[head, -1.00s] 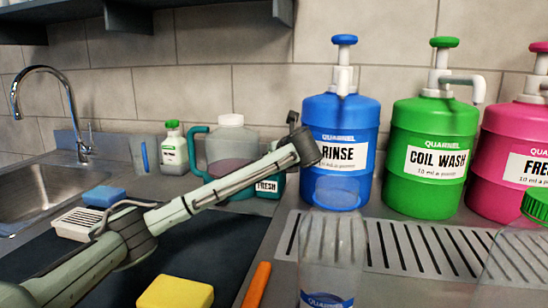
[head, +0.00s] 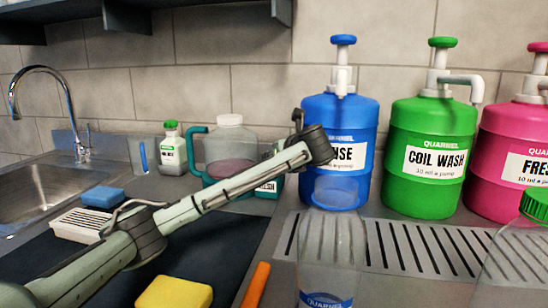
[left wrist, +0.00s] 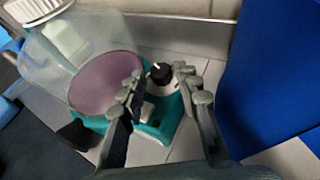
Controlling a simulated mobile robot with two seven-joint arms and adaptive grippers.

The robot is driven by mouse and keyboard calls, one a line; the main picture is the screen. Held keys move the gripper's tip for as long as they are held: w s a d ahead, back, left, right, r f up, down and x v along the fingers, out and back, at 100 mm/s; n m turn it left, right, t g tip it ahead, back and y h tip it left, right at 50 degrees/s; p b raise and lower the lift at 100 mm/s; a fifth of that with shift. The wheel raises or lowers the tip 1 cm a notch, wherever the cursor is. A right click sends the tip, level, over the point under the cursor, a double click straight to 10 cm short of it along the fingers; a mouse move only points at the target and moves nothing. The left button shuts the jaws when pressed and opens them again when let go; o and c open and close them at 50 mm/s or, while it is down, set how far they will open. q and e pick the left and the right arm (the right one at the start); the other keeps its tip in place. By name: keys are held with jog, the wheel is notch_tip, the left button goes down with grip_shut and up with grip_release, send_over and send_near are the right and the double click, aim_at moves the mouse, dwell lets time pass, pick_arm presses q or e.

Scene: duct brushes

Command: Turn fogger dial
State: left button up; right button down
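The fogger (head: 230,145) stands at the back of the counter in the head view, with a clear tank, purple liquid and a teal handle. In the left wrist view its teal base (left wrist: 168,118) carries a black dial (left wrist: 160,73) with a pale pointer mark. My left gripper (left wrist: 159,78) is open, its two fingers on either side of the dial in that view, with a visible gap around it. I cannot tell how near the fingertips are in depth. In the head view my left arm hides part of the fogger's base and the dial. My right gripper is not in view.
A blue rinse jug (head: 340,115) stands close to the right of my left arm's end. Green (head: 428,190) and pink (head: 510,120) jugs stand farther right. A clear bottle (head: 330,255) is in front on the drain grate. A small green-capped bottle (head: 172,150) is left of the fogger.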

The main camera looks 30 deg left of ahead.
pick_arm(q)
jog(key=v, duration=1)
jog(key=shift+a, duration=0.1)
jog(key=w+a+f+m+t+h, duration=0.1)
jog(key=w+a, duration=0.1)
jog(key=w+a+f+m+t+h, duration=0.1)
jog(key=w+a+f+m+h, duration=0.1)
jog(key=a, duration=0.1)
jog(key=w+a+f+m+t+h, duration=0.1)
jog(key=w+a, duration=0.2)
jog(key=shift+w+a+f+m+h, duration=0.15)
jog(key=shift+a+f+m+h, duration=0.1)
jog(key=shift+f+m+h, duration=0.05)
jog(key=shift+c, duration=0.2)
